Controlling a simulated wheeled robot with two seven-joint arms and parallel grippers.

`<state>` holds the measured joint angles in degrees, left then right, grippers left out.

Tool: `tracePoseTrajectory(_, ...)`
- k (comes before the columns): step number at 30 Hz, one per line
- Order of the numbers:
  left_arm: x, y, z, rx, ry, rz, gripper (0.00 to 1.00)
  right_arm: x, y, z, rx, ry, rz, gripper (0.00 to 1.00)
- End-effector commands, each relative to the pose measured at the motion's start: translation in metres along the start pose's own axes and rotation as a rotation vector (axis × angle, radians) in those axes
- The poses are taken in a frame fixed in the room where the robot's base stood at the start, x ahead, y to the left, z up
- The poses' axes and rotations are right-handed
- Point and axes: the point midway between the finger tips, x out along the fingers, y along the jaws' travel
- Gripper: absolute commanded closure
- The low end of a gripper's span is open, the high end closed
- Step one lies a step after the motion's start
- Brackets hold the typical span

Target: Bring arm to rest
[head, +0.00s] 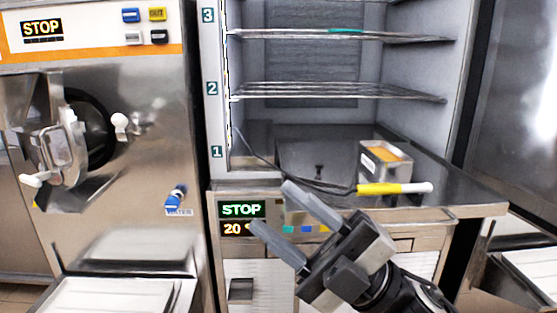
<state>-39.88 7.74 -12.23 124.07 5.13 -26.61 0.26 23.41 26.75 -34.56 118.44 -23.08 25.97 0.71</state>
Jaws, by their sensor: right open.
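My right gripper (272,208) shows in the lower middle of the head view, in front of the freezer cabinet. Its two grey fingers are apart with nothing between them, pointing up and to the left. It hangs before the control strip of the cabinet and hides part of it. A yellow and white handle (385,188) of a dark tool lies on the cabinet floor, beyond the gripper. From this view it looks apart from the fingers. My left gripper is not in view.
The open cabinet has wire shelves (340,91) and numbered levels. A metal container (386,160) with orange contents stands on its floor at the right. A batch freezer (120,110) with a STOP display stands at the left. An open door (515,110) is at the right.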

Motion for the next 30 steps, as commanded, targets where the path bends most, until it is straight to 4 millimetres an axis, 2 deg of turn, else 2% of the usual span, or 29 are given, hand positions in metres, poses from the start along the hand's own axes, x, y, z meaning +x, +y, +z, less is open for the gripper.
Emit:
tracePoseTrajectory(1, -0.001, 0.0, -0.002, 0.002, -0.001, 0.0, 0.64, -0.018, -0.01, 0.019, 0.112, -0.148, 0.057, 0.58)
tracePoseTrajectory(3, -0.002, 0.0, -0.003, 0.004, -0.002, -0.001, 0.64, -0.049, -0.026, 0.044, 0.25, -0.35, 0.12, 0.58)
tracePoseTrajectory(5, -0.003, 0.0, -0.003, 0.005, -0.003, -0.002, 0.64, -0.081, -0.046, 0.062, 0.371, -0.527, 0.165, 0.58)
tracePoseTrajectory(6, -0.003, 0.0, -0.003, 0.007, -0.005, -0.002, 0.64, -0.105, -0.061, 0.07, 0.451, -0.647, 0.191, 0.58)
tracePoseTrajectory(8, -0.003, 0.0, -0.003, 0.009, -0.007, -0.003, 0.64, -0.144, -0.087, 0.077, 0.567, -0.821, 0.221, 0.58)
tracePoseTrajectory(10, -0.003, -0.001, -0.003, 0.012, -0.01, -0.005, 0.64, -0.189, -0.117, 0.076, 0.691, -1.009, 0.246, 0.58)
tracePoseTrajectory(12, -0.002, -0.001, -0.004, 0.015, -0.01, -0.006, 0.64, -0.23, -0.146, 0.066, 0.805, -1.179, 0.263, 0.58)
tracePoseTrajectory(16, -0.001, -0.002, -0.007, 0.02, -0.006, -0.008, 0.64, -0.292, -0.19, 0.034, 0.972, -1.434, 0.276, 0.58)
tracePoseTrajectory(18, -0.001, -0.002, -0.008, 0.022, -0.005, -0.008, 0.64, -0.314, -0.206, 0.017, 1.036, -1.53, 0.278, 0.58)
tracePoseTrajectory(21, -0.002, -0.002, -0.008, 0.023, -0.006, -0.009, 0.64, -0.334, -0.22, -0.001, 1.095, -1.619, 0.278, 0.58)
tracePoseTrajectory(24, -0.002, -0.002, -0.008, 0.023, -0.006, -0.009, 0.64, -0.343, -0.226, -0.009, 1.122, -1.657, 0.278, 0.58)
tracePoseTrajectory(30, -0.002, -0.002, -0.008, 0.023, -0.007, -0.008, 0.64, -0.344, -0.227, -0.01, 1.126, -1.663, 0.276, 0.58)
